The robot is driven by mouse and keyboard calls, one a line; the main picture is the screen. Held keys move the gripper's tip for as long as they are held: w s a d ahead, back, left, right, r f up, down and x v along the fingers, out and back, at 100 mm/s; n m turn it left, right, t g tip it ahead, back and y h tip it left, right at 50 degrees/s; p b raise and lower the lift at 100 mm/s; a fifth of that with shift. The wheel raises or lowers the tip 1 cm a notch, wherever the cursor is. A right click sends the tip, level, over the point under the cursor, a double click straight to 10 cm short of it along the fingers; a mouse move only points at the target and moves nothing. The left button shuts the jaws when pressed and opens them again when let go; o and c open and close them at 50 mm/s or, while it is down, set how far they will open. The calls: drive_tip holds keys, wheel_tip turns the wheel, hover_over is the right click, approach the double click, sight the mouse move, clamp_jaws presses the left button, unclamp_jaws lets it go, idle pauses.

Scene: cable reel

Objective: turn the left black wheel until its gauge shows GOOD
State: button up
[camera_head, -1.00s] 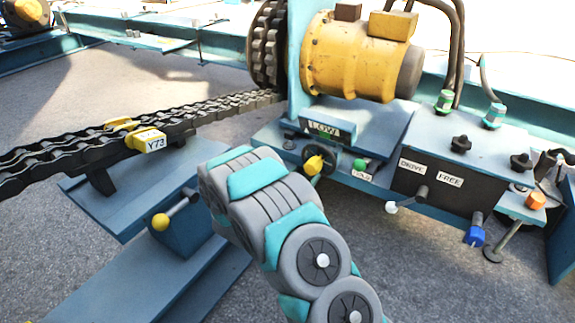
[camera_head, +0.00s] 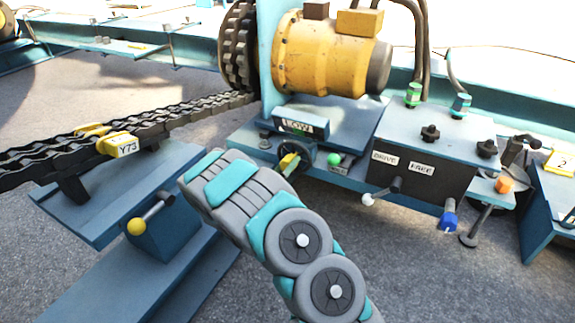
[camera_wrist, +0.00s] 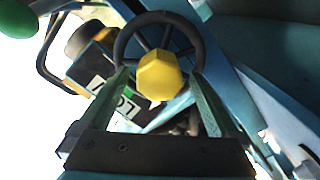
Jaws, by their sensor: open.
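The black handwheel (camera_head: 309,154) with a yellow knob (camera_head: 286,161) stands below the gauge plate (camera_head: 301,126), which reads LOW. In the wrist view the wheel's dark rim (camera_wrist: 123,45) and spokes face me, and the yellow knob (camera_wrist: 160,76) sits in front of them. My gripper (camera_wrist: 162,82) is open, with one green finger on each side of the knob. I cannot tell whether either finger touches it. The gauge plate also shows, turned and partly covered, in the wrist view (camera_wrist: 126,106). In the head view my arm hides most of the gripper.
A green knob (camera_head: 334,159) is just right of the wheel. Further right is a control box (camera_head: 415,172) with DRIVE and FREE labels and a white-tipped lever. A yellow motor (camera_head: 325,55) stands above. A chain (camera_head: 180,115) and a yellow-balled lever (camera_head: 137,226) lie left.

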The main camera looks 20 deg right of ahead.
drive_tip(key=shift+x, duration=0.85)
clamp_jaws()
idle(0.3)
